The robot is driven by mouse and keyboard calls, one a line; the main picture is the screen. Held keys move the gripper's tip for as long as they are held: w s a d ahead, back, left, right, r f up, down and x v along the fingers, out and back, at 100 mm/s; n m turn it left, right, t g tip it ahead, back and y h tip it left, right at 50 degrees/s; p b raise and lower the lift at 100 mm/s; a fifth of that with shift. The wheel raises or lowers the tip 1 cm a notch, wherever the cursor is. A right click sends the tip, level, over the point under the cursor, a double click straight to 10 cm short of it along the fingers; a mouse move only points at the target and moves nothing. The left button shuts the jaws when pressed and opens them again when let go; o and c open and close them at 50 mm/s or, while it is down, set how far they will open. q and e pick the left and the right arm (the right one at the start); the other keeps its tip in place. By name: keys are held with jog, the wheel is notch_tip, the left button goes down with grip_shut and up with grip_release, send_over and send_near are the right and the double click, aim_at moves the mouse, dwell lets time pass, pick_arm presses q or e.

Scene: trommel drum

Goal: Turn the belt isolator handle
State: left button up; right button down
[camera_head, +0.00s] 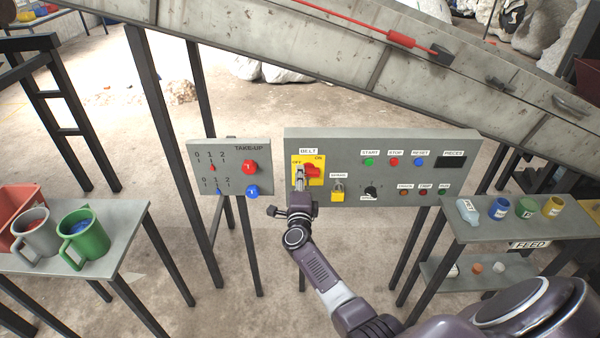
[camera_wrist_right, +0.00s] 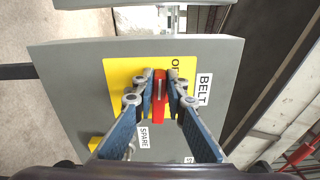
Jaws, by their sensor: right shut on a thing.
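The belt isolator handle (camera_head: 313,171) is a red rotary handle on a yellow plate (camera_head: 296,160), below the BELT label on the grey control panel (camera_head: 350,137). OFF is printed at the plate's upper left and ON at its upper right. My right gripper (camera_head: 300,172) is at the handle, covering part of it. In the right wrist view the fingers (camera_wrist_right: 160,85) are shut on the red handle (camera_wrist_right: 161,92), one on each side, with the yellow plate (camera_wrist_right: 125,75) behind. My left gripper is not in view.
A yellow padlock (camera_head: 338,193) hangs under the SPARE label, right of the handle. A smaller TAKE-UP panel (camera_head: 232,150) with red and blue knobs stands at left. Tables with mugs (camera_head: 85,235) and jars (camera_head: 525,208) flank the panels. A sloping conveyor (camera_head: 330,60) crosses above.

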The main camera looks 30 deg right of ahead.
jog(key=shift+a+f+n, duration=0.1)
jog(key=shift+f+n, duration=0.1)
jog(key=shift+n, duration=0.4)
jog(key=c, duration=1.9)
grip_release()
jog(key=shift+c, duration=0.2)
jog(key=shift+s, duration=0.1)
jog(key=v, duration=1.1)
jog(key=shift+s+a, duration=0.15)
jog(key=shift+s, duration=0.2)
